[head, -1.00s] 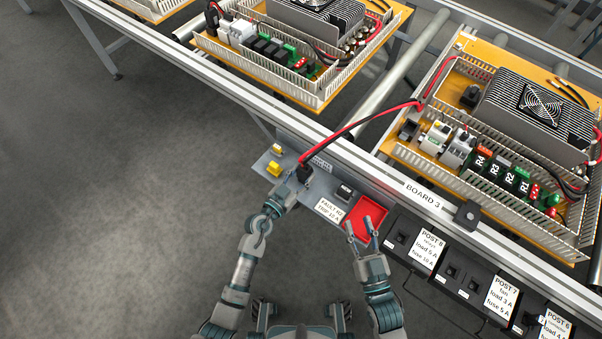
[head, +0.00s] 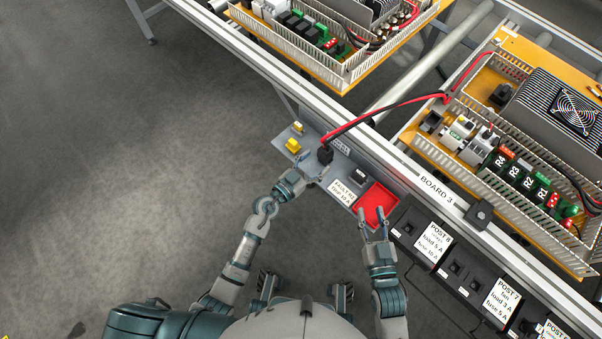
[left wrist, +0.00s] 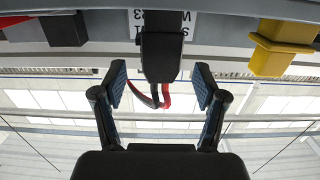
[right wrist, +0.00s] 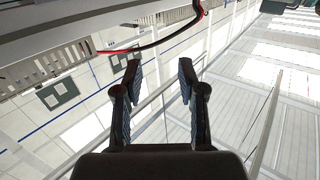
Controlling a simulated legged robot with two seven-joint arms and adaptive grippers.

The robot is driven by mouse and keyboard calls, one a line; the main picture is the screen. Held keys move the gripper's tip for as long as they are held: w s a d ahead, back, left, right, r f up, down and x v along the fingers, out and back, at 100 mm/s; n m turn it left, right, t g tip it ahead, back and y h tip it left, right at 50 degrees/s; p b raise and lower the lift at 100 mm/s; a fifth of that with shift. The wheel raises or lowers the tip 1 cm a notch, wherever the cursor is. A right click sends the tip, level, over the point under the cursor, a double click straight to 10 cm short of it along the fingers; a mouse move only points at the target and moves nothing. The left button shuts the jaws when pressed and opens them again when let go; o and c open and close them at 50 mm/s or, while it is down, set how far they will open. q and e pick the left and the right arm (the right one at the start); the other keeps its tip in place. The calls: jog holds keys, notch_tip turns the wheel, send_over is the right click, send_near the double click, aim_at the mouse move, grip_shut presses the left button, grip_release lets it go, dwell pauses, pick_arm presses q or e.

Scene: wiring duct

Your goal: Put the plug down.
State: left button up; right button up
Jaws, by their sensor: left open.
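The black plug (head: 325,154), with a red and black cable, stands on the grey shelf (head: 311,163) along the rail. In the left wrist view the plug (left wrist: 161,55) shows just beyond the fingertips, between their lines, with a gap on both sides. My left gripper (head: 308,180) is open and empty, on the near side of the plug and apart from it. Its spread fingers also show in the left wrist view (left wrist: 161,82). My right gripper (head: 372,215) is open and empty at the red tray (head: 377,198).
Yellow pieces (head: 293,145) sit on the shelf left of the plug. A small black block (head: 359,176) and a fault label (head: 344,191) lie to its right. The cable (head: 390,107) runs up to board 3. Black post boxes (head: 454,268) line the rail at right.

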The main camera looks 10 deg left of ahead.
pick_arm(q)
jog(key=s+a+r+n+t+y+p, duration=0.1)
jog(key=s+a+r+n+t+y, duration=0.2)
jog(key=s+a, duration=0.4)
jog(key=s+a+r+n+t+y+p, duration=0.1)
jog(key=s+a+r+n+y, duration=0.4)
jog(key=a, duration=0.4)
jog(key=s+d+f+m+g, duration=0.2)
jog(key=s+f+m+g, duration=0.1)
jog(key=s+f+g, duration=0.2)
jog(key=s, duration=0.2)
jog(key=shift+s+d+g+h, duration=0.25)
jog(key=shift+s+g+h, duration=0.05)
jog(key=shift+s, duration=0.1)
pick_arm(e)
jog(key=f+g, duration=0.1)
jog(key=s+f+g, duration=0.1)
jog(key=f, duration=0.1)
jog(key=s+d+f+g+h, duration=0.1)
jog(key=f+g, duration=0.1)
jog(key=shift+s, duration=0.2)
pick_arm(q)
jog(key=shift+a, duration=0.3)
pick_arm(e)
jog(key=shift+a, duration=0.2)
